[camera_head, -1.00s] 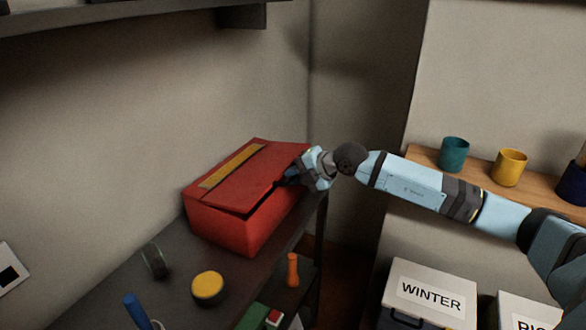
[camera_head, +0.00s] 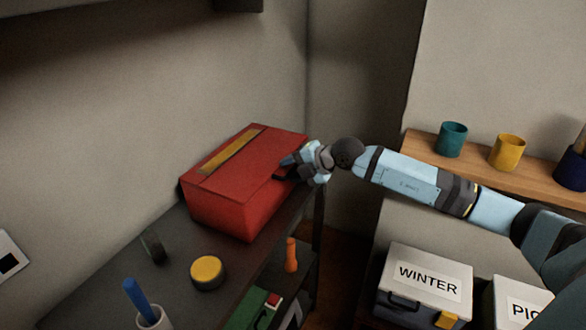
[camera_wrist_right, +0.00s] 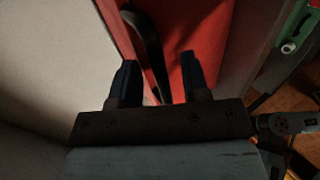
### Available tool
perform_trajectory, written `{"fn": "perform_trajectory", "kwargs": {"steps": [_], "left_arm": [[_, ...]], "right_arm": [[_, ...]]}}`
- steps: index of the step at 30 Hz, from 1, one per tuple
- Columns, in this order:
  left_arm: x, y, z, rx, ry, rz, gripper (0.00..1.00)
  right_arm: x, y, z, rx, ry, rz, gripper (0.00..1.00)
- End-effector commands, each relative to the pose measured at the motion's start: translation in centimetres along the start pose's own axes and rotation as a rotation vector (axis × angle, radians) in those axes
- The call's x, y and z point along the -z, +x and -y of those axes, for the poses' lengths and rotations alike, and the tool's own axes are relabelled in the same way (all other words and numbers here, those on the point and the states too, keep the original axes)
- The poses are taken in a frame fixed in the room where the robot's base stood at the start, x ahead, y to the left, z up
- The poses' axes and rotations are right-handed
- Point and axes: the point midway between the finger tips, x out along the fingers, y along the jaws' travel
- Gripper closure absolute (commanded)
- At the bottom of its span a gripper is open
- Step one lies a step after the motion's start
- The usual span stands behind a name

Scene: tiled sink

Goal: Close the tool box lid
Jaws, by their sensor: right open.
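The red tool box (camera_head: 232,212) stands on the dark bench against the wall. Its red lid (camera_head: 240,167), with a tan strip along the top, lies down on the box, and I see no clear gap under it. My right gripper (camera_head: 285,168) is at the right edge of the lid. In the right wrist view the two fingers (camera_wrist_right: 158,75) are apart, with a dark curved handle-like bar (camera_wrist_right: 148,40) of the red box between them. Whether the fingers touch the box, I cannot tell. My left gripper is not in view.
A yellow-topped round tin (camera_head: 207,272) and a dark roll (camera_head: 153,247) lie on the bench in front of the box. A cup with a blue-handled tool (camera_head: 135,297) is nearer. Mugs stand on a wooden shelf (camera_head: 480,175) at right, above storage boxes (camera_head: 425,285).

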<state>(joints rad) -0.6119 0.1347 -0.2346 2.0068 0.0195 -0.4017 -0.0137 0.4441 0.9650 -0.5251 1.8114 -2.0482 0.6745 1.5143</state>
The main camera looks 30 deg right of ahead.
Motion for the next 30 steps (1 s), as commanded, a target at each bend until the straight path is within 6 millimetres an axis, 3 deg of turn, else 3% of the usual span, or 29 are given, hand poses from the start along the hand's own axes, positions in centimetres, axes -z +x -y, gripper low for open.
{"fn": "perform_trajectory", "kwargs": {"steps": [30], "left_arm": [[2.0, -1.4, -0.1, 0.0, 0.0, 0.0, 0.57]], "right_arm": [[-0.1, -6.8, 0.0, 0.001, 0.0, 0.001, 0.57]]}}
